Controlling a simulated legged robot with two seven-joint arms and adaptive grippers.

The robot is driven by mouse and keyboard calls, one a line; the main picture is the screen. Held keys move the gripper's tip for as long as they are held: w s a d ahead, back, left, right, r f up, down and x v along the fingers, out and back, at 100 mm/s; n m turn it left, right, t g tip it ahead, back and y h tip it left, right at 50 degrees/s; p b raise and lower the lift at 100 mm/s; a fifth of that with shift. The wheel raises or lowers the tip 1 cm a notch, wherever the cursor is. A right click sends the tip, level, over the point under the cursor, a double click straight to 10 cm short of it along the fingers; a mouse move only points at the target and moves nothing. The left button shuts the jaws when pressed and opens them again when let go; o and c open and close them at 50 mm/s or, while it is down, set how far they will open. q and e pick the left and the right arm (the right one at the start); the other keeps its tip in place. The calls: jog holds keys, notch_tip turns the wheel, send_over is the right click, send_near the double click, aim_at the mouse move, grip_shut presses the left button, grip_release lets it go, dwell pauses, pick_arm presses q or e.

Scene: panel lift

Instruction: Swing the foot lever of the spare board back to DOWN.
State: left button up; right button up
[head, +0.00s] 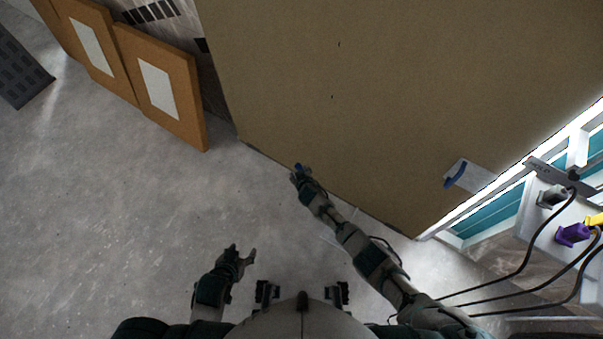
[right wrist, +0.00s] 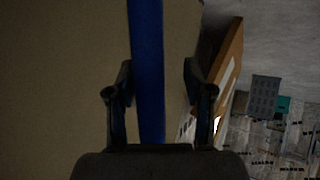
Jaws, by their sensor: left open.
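A large tan board (head: 400,100) fills the upper middle of the head view. A small blue lever (head: 299,167) shows near its lower left edge, mostly hidden by my right gripper (head: 298,176). In the right wrist view the blue lever (right wrist: 147,70) runs upright between the two fingers of my right gripper (right wrist: 159,90). The fingers stand apart, with a visible gap to the lever on the right side. A second blue handle (head: 455,175) sits on the board farther right, by a pale plate. My left gripper (head: 244,254) is open and empty over the floor.
Orange-brown panels (head: 185,105) with white sheets lean at the upper left. A dark grid panel (head: 20,70) lies at the far left. Purple (head: 572,234) and yellow plugs with black cables are at the right. The grey floor (head: 120,220) at left is clear.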

jog(key=shift+s+d+r, duration=0.3)
jog(key=shift+s+r, duration=0.05)
jog(key=shift+s, duration=0.1)
jog(key=v, duration=1)
jog(key=shift+s+r, duration=0.2)
jog(key=shift+s, duration=0.15)
jog(key=shift+a, duration=0.1)
